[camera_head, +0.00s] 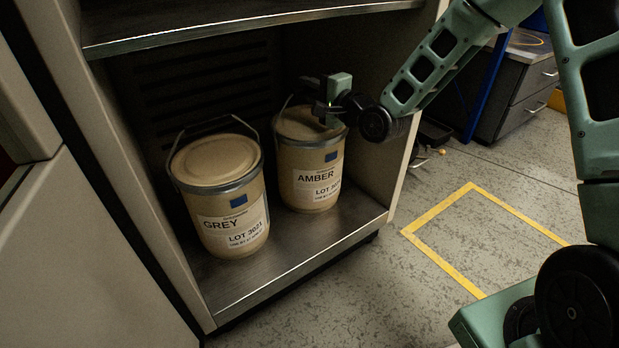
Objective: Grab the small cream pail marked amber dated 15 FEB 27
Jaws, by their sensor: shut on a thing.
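The cream pail marked AMBER (306,185) stands upright on the cabinet's lower shelf, at the right. Its label also shows a lot line and a smaller line below that is too small to read for certain. My gripper (318,112) is at the top of this pail, over its lid, and is shut on it, seemingly at the wire handle. The fingertips and the exact grip are partly hidden by the gripper body. A second cream pail, marked GREY (228,200), stands upright to the left and nearer, with its wire handle raised.
The lower shelf (290,268) has a metal front edge, and an upper shelf (200,38) hangs above the pails. The cabinet's right wall is close beside the AMBER pail. A yellow outlined square (440,207) marks bare floor at the right. Grey drawers (515,80) stand behind.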

